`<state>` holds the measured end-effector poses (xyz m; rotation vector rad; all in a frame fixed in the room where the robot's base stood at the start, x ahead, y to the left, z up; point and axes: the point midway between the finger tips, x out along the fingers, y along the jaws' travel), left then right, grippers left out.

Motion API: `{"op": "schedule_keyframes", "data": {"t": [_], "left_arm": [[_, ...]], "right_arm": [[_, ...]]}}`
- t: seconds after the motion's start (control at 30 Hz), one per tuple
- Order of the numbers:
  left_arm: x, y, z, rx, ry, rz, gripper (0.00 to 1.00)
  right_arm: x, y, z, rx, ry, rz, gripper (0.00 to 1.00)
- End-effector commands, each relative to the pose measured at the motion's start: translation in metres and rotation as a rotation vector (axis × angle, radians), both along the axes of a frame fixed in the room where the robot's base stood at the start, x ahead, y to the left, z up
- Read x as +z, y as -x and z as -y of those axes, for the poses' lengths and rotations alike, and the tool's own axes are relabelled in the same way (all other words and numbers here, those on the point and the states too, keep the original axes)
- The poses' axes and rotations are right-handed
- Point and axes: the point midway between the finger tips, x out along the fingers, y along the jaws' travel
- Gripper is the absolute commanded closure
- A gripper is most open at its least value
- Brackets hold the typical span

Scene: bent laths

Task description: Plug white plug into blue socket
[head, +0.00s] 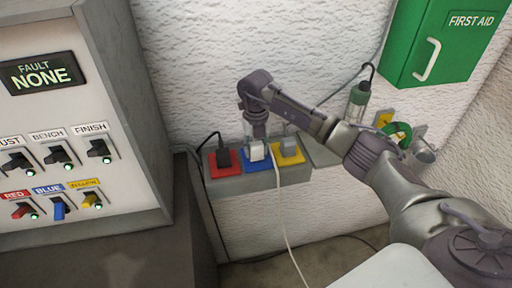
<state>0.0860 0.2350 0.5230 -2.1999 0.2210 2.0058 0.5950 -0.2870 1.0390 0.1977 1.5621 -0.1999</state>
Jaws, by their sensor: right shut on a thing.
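The white plug (257,151) is at the middle of the socket block, at the blue socket (258,166). Its white cord (279,200) hangs down to the bottom of the picture. My right gripper (257,138) points down from above and is shut on the white plug. The plug looks upright and touching or very close to the blue socket; I cannot tell how deep it sits. The gripper's fingertips are small and partly hidden. My left gripper is not in view.
A black plug (223,157) stands in the red socket (226,172) on the left. A grey plug (289,145) stands at the yellow socket (292,159) on the right. A switch panel (60,130) reads FAULT NONE. A green first aid box (440,40) hangs on the wall.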

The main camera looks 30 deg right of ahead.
Motion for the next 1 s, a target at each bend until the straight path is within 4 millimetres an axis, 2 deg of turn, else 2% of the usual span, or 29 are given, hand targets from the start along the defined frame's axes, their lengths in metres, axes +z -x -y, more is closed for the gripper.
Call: {"op": "schedule_keyframes", "data": {"t": [0.3,0.33,0.5,0.83,1.0], "left_arm": [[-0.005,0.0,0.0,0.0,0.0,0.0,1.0],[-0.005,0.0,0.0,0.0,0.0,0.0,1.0],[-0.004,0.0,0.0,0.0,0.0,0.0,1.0],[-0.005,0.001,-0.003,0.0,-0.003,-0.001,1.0],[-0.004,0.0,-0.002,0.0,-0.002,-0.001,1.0]], "right_arm": [[-0.007,0.0,0.0,-0.001,0.0,0.0,0.9],[-0.006,0.0,0.0,-0.001,0.0,0.001,0.56],[-0.006,0.0,0.0,-0.001,0.0,0.0,0.3],[-0.004,0.0,0.0,0.0,0.0,0.001,0.3],[0.018,-0.001,0.0,0.0,0.0,0.004,0.3]]}}
